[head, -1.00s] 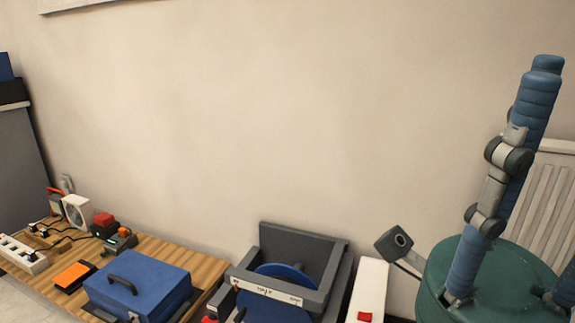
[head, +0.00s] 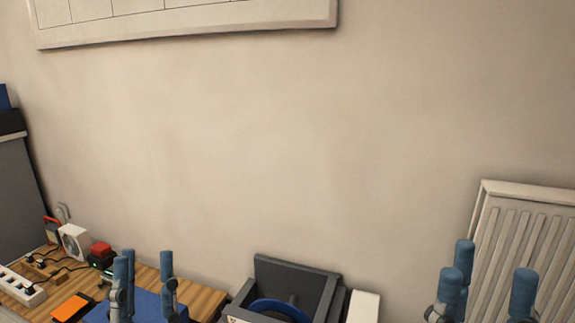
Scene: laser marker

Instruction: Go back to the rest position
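My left gripper (head: 145,268) rises from the lower edge at the left, fingers pointing up, in front of the blue box (head: 95,314). Its blue-tipped fingers stand apart with nothing between them. My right gripper (head: 490,275) rises from the lower right edge in front of the radiator. Its fingers also point up and stand wide apart, with nothing between them. The palms of both grippers are below the picture.
A wooden table (head: 205,298) at lower left holds a power strip (head: 22,287), an orange-topped device (head: 72,307), a white fan-like box (head: 74,241) and the blue box. A dark grey machine (head: 310,285) stands right of it. The radiator (head: 525,235) is at right.

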